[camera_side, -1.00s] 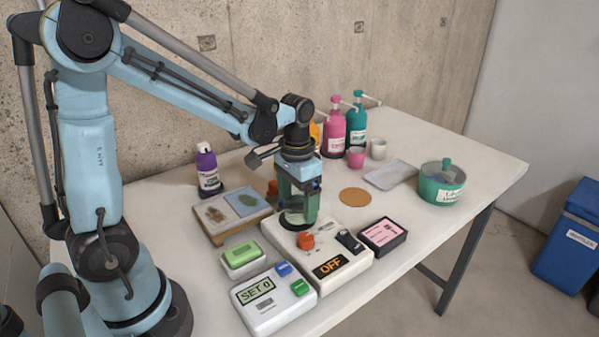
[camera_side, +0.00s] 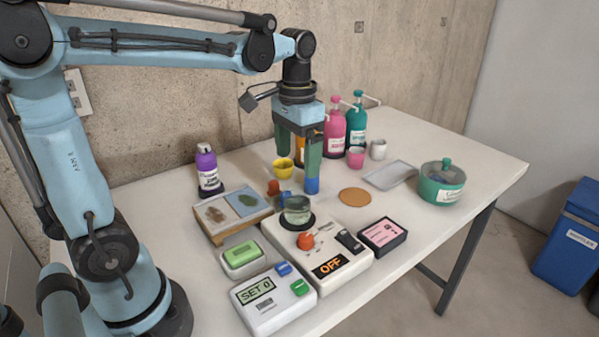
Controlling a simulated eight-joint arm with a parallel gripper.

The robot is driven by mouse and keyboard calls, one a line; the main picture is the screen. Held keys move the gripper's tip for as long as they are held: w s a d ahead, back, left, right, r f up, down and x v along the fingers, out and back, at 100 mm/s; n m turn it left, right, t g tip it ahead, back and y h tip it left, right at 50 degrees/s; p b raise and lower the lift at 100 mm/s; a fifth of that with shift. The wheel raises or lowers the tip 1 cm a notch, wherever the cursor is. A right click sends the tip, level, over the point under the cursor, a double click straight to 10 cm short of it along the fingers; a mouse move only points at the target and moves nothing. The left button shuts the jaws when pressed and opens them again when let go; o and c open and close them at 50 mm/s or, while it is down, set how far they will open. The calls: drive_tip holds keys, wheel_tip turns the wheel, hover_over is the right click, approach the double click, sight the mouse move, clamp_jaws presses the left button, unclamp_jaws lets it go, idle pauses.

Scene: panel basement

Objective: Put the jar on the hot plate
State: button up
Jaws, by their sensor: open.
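The jar (camera_side: 297,211) is a small clear glass vessel with greenish contents. It stands upright on the dark round plate of the white hot plate (camera_side: 330,262), whose display reads OFF. An orange knob (camera_side: 305,241) and a dark switch (camera_side: 350,241) are on the hot plate's front part. The fingers do not touch the jar.
A white box reading SET 0 (camera_side: 262,309) and a green-topped block (camera_side: 241,256) are left of the hot plate. A pink-labelled box (camera_side: 382,236) stands right of it. A yellow cup (camera_side: 284,168), pump bottles (camera_side: 335,128) and a green pot (camera_side: 441,185) stand farther off.

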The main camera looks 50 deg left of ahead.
drive_tip(key=r, duration=0.1)
drive_tip(key=t, duration=0.7)
approach(297, 205)
drive_tip(key=w+d+f, duration=0.2)
drive_tip(key=shift+r, duration=0.1)
idle(0.9)
